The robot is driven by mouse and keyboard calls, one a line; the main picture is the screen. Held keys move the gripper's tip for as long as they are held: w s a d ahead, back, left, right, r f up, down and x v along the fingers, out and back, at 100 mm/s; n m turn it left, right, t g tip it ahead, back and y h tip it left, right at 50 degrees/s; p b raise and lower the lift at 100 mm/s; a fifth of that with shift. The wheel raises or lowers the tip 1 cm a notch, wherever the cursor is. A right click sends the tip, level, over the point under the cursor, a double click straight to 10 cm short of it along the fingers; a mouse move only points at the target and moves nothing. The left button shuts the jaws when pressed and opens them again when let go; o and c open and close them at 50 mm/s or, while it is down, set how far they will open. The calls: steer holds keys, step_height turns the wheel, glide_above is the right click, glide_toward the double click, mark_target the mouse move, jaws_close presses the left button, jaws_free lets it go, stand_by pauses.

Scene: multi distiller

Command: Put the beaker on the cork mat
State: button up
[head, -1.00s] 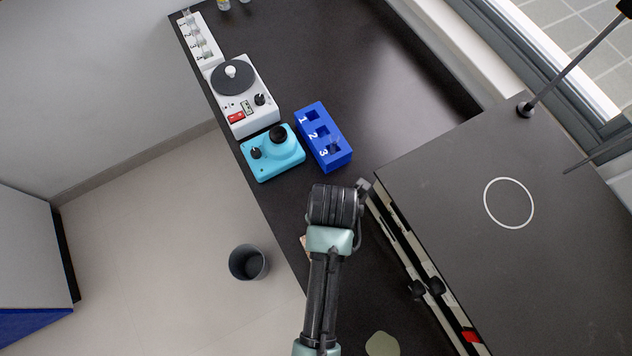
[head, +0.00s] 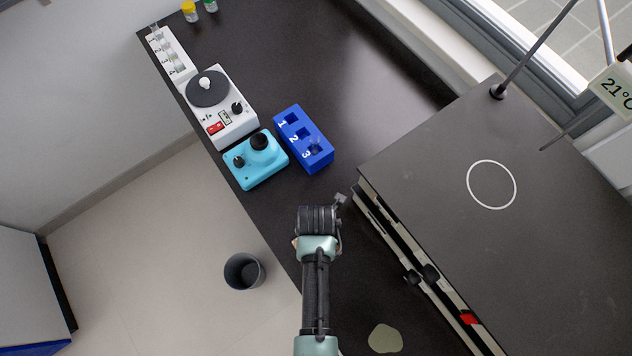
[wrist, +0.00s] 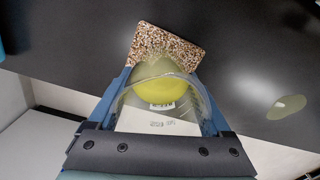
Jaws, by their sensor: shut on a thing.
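My gripper (wrist: 166,100) is shut on a clear beaker (wrist: 162,90) with yellow liquid inside. The speckled brown cork mat (wrist: 166,47) lies on the dark bench just beyond the beaker in the wrist view. The beaker overlaps the mat's near edge in this view; I cannot tell whether it touches the mat or is above it. In the head view my arm hides the gripper, the beaker and most of the mat.
A white printed sheet or card (wrist: 150,123) shows below the beaker. A pale green flat patch (head: 385,339) lies on the bench. A blue numbered rack (head: 303,139), a turquoise device (head: 257,161) and a black-topped cabinet (head: 440,180) stand around. A grey bin (head: 244,271) is on the floor.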

steer(key=shift+f, duration=0.1)
steer(key=o, duration=1.4)
